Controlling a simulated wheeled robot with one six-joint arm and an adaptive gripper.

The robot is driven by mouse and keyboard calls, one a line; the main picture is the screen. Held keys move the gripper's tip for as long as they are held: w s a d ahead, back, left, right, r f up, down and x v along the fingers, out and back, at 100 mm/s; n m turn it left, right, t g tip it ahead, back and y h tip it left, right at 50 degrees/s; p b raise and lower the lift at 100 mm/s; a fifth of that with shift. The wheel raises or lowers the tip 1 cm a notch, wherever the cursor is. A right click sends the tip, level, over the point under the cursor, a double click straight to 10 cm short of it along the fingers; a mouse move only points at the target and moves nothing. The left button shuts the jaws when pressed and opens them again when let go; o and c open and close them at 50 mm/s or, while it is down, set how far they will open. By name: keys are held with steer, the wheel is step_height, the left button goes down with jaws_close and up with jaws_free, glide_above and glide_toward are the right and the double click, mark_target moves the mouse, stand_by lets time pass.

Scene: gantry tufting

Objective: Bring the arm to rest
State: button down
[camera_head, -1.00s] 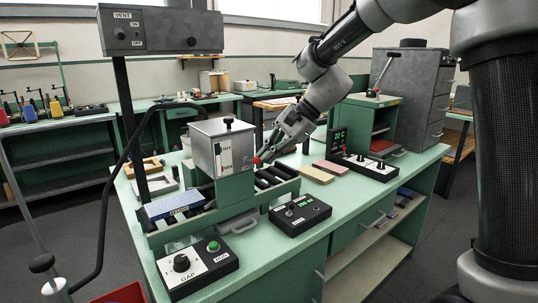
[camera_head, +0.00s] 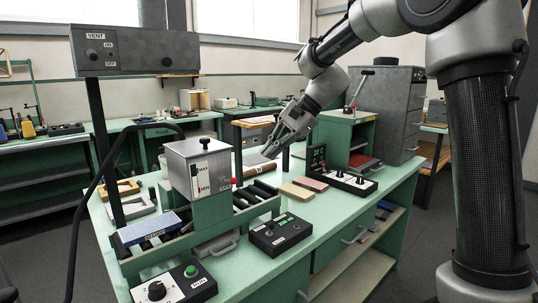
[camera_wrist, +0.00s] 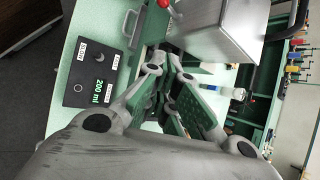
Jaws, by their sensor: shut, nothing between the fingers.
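My gripper (camera_head: 270,152) hangs from my arm above the back of the green bench (camera_head: 290,238). Its fingers point down and to the left, shut and empty. It is apart from the grey metal hopper box (camera_head: 197,170) and its red knob (camera_head: 234,181), which stand to its left. In the wrist view the gripper (camera_wrist: 172,92) shows from behind, with green finger pads close together. The hopper (camera_wrist: 215,30) and red knob (camera_wrist: 164,4) show beyond it there.
A row of black rollers (camera_head: 256,193) lies below my gripper. A display box (camera_head: 280,233) reading 200 ml is in front. Tan and pink blocks (camera_head: 296,192), a switch box (camera_head: 349,181) and a grey cabinet (camera_head: 385,112) stand to the right. A vent box (camera_head: 135,52) rises on a post at left.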

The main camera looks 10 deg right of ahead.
steer(key=s+d+f+n+h, duration=0.3)
steer(key=s+d+f+n, duration=0.25)
steer(key=d, duration=0.35)
steer(key=s+d+n+t+h, duration=0.2)
steer(key=s+d, duration=0.6)
steer(key=s, duration=0.3)
steer(key=s+d+r+n+t+h, duration=0.1)
steer(key=s+d+n+t+h, duration=0.1)
steer(key=s+d, duration=0.6)
steer(key=s+h, duration=0.1)
steer(key=s, duration=0.3)
steer(key=shift+d+r, duration=0.2)
steer(key=shift+r, duration=0.1)
